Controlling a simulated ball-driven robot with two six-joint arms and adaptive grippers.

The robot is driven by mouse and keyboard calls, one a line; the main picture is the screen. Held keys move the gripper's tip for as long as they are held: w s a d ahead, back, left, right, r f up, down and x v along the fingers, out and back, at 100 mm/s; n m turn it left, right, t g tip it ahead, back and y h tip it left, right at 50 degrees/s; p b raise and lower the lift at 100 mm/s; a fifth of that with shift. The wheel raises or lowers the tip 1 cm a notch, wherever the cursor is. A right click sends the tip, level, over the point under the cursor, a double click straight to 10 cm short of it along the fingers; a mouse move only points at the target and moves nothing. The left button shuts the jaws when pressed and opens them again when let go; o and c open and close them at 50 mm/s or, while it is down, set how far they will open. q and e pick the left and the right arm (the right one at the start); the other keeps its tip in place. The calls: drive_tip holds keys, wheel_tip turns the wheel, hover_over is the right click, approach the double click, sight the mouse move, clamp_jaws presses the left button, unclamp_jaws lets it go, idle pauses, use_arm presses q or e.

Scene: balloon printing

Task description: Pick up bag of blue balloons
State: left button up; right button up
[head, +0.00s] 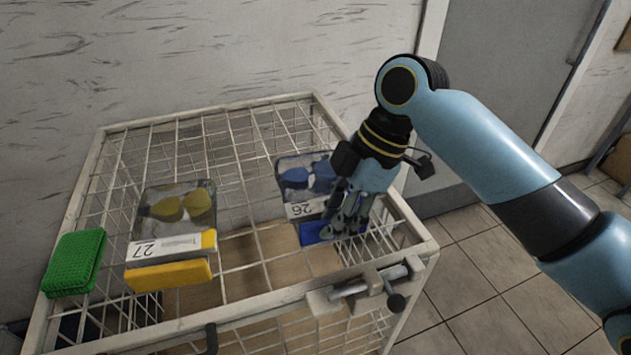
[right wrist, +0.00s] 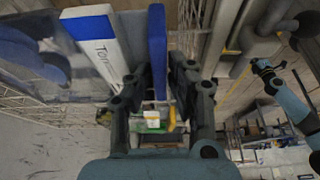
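The bag of blue balloons (head: 294,175) is a clear pack with a white label marked 26, on the right part of the wire cage top. A blue strip (head: 313,233) stands in front of its label. My right gripper (head: 340,232) points down over the label end and hides part of it. In the right wrist view, my right gripper (right wrist: 158,85) has its fingers apart, with the blue strip (right wrist: 157,45) between them. The white label (right wrist: 100,40) is beside the left finger. I cannot tell whether either finger touches the pack.
A bag of yellow balloons (head: 172,208) marked 27, with a yellow strip (head: 168,275), lies to the left. A green block (head: 75,263) sits at the left edge. The cage (head: 110,128) has a raised rim, and a metal latch (head: 365,285) is at its front right.

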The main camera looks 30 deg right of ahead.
drive_tip(key=shift+a+f, duration=0.1)
drive_tip(key=shift+f, duration=0.4)
drive_tip(key=shift+f, duration=0.15)
idle(0.4)
clamp_jaws()
